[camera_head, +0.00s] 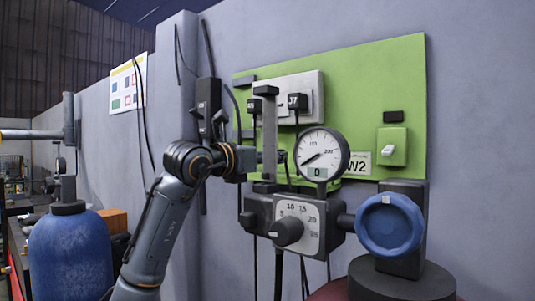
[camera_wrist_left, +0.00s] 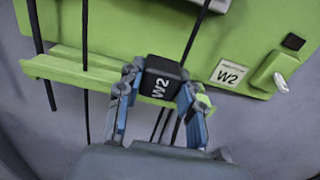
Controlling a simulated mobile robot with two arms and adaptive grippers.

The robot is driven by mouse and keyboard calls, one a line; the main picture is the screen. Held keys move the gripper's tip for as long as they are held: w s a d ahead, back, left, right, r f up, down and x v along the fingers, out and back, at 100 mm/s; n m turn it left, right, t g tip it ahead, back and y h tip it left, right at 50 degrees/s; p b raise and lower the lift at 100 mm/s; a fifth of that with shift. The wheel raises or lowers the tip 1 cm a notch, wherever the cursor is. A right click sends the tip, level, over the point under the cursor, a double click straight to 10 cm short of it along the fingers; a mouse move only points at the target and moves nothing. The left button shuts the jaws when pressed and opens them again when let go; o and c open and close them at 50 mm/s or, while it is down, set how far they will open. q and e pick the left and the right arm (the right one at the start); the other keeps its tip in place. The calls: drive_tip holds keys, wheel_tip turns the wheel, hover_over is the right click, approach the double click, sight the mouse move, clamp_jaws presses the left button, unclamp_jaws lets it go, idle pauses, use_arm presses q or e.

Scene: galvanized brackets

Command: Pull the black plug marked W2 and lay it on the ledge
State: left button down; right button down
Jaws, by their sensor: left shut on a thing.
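The black plug marked W2 (camera_wrist_left: 160,80) is between the two fingers of my left gripper (camera_wrist_left: 161,88) in the left wrist view. The gripper is shut on it, and its white lettering faces the camera. The green ledge (camera_wrist_left: 62,66) runs behind the plug along the panel's lower edge. I cannot tell whether the plug touches the ledge. The W2 label (camera_wrist_left: 229,74) is to the right; it also shows in the head view (camera_head: 358,163). In the head view the fingers and plug are largely hidden behind a bracket and gauge. My right gripper is not in view.
In the head view, a pressure gauge (camera_head: 322,155), a dial box (camera_head: 325,240) and a blue knob (camera_head: 389,226) stand in front of the green panel (camera_head: 370,80). Two other black plugs, one marked J7 (camera_head: 297,101), sit on a grey plate. Black cables hang nearby.

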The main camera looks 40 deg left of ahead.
use_arm(q)
drive_tip(key=shift+w, duration=0.45)
drive_tip(key=shift+w+d+f+p, duration=0.15)
drive_tip(key=shift+w+d+p, duration=0.15)
drive_tip(key=shift+w, duration=0.35)
drive_tip(key=shift+w+d+f+p, duration=0.1)
drive_tip(key=shift+w+f+p, duration=0.2)
drive_tip(key=shift+w, duration=0.55)
drive_tip(key=shift+w+f+p, duration=0.1)
drive_tip(key=shift+w+p, duration=0.25)
drive_tip(key=shift+w, duration=0.5)
drive_tip(key=shift+w+d+f+p, duration=0.15)
drive_tip(key=shift+w+p, duration=0.2)
drive_tip(key=shift+w, duration=0.5)
drive_tip(key=shift+w+a+f+b, duration=0.1)
drive_tip(key=shift+a+f+b, duration=0.05)
drive_tip(key=shift+f+b, duration=0.65)
drive_tip(key=c, duration=0.8)
unclamp_jaws()
drive_tip(key=shift+o, duration=0.3)
drive_tip(key=o, duration=0.7)
drive_tip(key=shift+o, duration=0.2)
